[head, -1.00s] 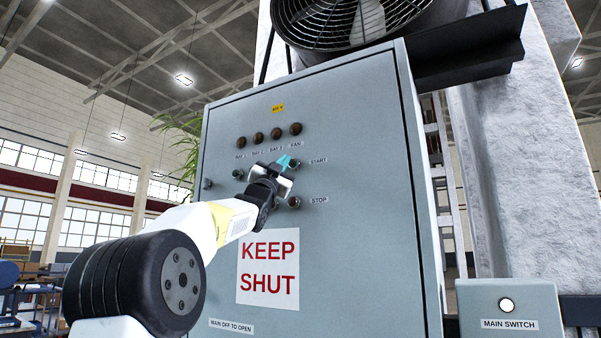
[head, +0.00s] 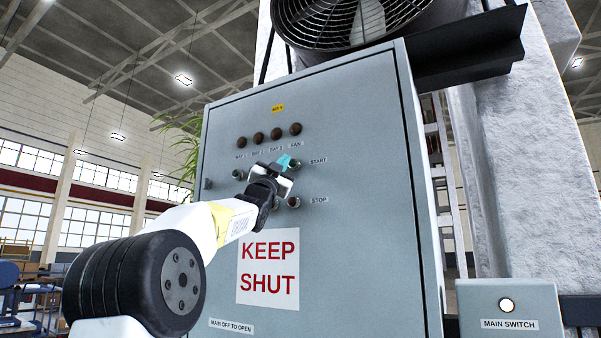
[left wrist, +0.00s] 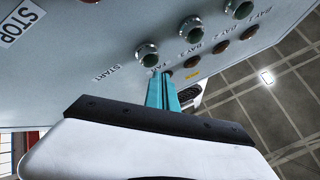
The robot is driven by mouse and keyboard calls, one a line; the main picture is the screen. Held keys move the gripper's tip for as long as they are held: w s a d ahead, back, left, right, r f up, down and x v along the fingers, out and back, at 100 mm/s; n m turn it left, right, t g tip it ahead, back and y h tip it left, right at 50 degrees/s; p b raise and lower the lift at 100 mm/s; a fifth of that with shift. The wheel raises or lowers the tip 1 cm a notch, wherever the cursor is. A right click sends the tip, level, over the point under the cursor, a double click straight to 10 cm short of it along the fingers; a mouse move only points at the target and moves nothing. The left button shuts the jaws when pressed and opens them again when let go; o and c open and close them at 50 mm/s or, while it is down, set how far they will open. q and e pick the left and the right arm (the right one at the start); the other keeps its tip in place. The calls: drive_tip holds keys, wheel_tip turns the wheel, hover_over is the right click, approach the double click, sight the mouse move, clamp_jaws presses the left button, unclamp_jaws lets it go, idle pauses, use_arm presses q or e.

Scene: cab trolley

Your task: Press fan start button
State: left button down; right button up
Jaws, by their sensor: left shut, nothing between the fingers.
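The START button (head: 296,164) for the fan is a green button in a metal ring on the grey cabinet door, left of its START label. It also shows in the left wrist view (left wrist: 147,54). My left gripper (head: 285,161) is shut and empty, its teal fingers close to the door just beside the button. In the left wrist view the teal fingertips (left wrist: 161,77) appear beside the button, near the FAN label. I cannot tell whether they touch anything. The FAN lamp (head: 296,129) above looks dark. My right gripper is not in view.
The red STOP button (head: 294,202) sits just below. Other dark lamps (head: 259,137) are in a row to the left, with another green button (head: 238,174) below them. A caged fan (head: 350,20) is above the cabinet. A main switch box (head: 510,300) stands lower right.

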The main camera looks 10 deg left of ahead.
use_arm(q)
drive_tip(key=shift+w, duration=0.15)
drive_tip(key=shift+w+d, duration=0.15)
drive_tip(key=shift+w, duration=0.1)
drive_tip(key=shift+w+d, duration=0.15)
drive_tip(key=shift+w, duration=0.25)
idle(0.9)
drive_tip(key=shift+s+a, duration=0.3)
drive_tip(key=shift+s, duration=0.45)
drive_tip(key=shift+s, duration=0.1)
drive_tip(key=s, duration=0.1)
drive_tip(key=s+a, duration=0.1)
drive_tip(key=s, duration=0.2)
drive_tip(key=shift+s+a, duration=0.25)
drive_tip(key=shift+a, duration=0.1)
idle(0.7)
